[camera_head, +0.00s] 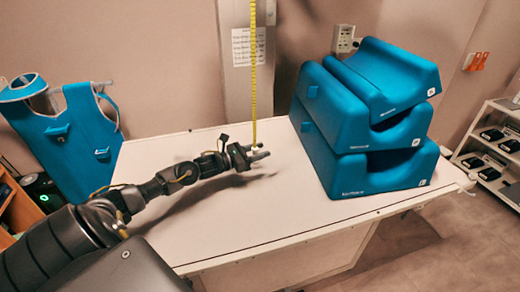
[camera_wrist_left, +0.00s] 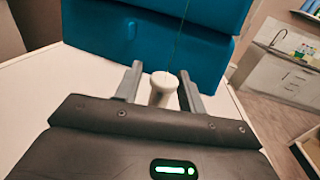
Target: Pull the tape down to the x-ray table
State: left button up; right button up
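The yellow tape (camera_head: 253,70) hangs straight down from the top edge of the head view, in front of the wall column. Its lower end meets my left gripper (camera_head: 261,151), which is above the white x-ray table (camera_head: 225,225). In the left wrist view a white rounded end piece (camera_wrist_left: 163,88) sits between the two fingers of my left gripper (camera_wrist_left: 160,85), with a thin line running up from it. The fingers stand apart, with a gap visible beside the piece; they do not look closed on it. My right gripper is not in view.
Stacked blue foam blocks (camera_head: 345,112) stand on the table to the right of the gripper. A blue apron (camera_head: 82,135) hangs at the left. A shelf cart (camera_head: 490,150) stands at the right. The table front is clear.

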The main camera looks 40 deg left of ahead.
pick_arm(q)
jog(key=shift+w, duration=0.15)
grip_shut()
notch_tip(320, 180, down, 5)
jog(key=b, duration=0.5)
jog(key=shift+f, duration=0.1)
grip_release()
